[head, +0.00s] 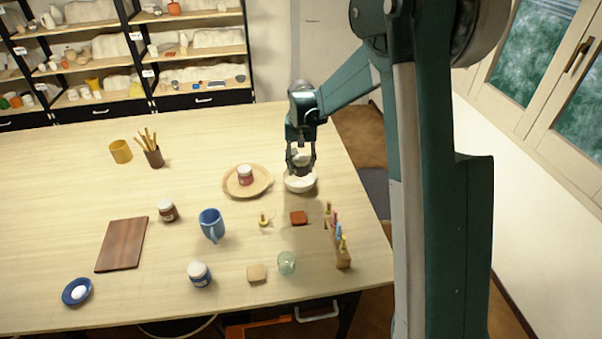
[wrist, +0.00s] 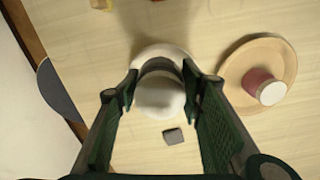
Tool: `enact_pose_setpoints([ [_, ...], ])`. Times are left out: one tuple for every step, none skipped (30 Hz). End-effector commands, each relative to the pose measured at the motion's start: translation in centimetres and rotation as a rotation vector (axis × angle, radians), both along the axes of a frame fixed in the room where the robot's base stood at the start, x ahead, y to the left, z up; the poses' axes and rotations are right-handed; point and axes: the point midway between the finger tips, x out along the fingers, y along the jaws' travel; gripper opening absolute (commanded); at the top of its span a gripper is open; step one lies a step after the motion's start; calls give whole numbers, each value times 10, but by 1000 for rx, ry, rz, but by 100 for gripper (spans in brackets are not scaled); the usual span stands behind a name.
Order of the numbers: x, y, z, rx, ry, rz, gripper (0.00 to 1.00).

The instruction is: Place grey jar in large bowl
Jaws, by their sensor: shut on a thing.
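The grey jar (head: 302,170) has a pale lid, which shows from above in the wrist view (wrist: 160,98). My gripper (head: 301,164) points down with its fingers on either side of the jar, shut on it. In the wrist view the fingertips (wrist: 160,86) flank the jar. The large white bowl (head: 300,186) is directly below, and its rim shows around the jar's far side in the wrist view (wrist: 161,50). The jar overlaps the bowl's opening; I cannot tell whether its base touches the bowl. The bowl's inside is mostly hidden.
A tan plate (head: 265,190) with a red jar (head: 245,175) stands close left of the bowl. A small dark grey square (wrist: 173,136) lies beside the bowl. A blue mug (head: 212,225), a rust-coloured block (head: 298,218) and a wooden rack (head: 343,259) stand nearer the front.

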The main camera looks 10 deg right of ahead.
Motion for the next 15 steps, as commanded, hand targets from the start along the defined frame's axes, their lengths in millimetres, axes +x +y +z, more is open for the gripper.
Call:
enact_pose_setpoints([
  [0, 0, 0, 0, 0, 0, 22],
  [0, 0, 0, 0, 0, 0, 22],
  [0, 0, 0, 0, 0, 0, 22],
  [0, 0, 0, 0, 0, 0, 22],
  [0, 0, -1, 0, 0, 0, 22],
  [0, 0, -2, 0, 0, 0, 22],
  [0, 0, -3, 0, 0, 0, 22],
  [0, 0, -5, 0, 0, 0, 22],
  [0, 0, -9, 0, 0, 0, 22],
  [0, 0, -12, 0, 0, 0, 22],
  [0, 0, -15, 0, 0, 0, 22],
  [0, 0, -19, 0, 0, 0, 22],
  [0, 0, -22, 0, 0, 0, 22],
  [0, 0, -25, 0, 0, 0, 22],
  [0, 0, -29, 0, 0, 0, 22],
])
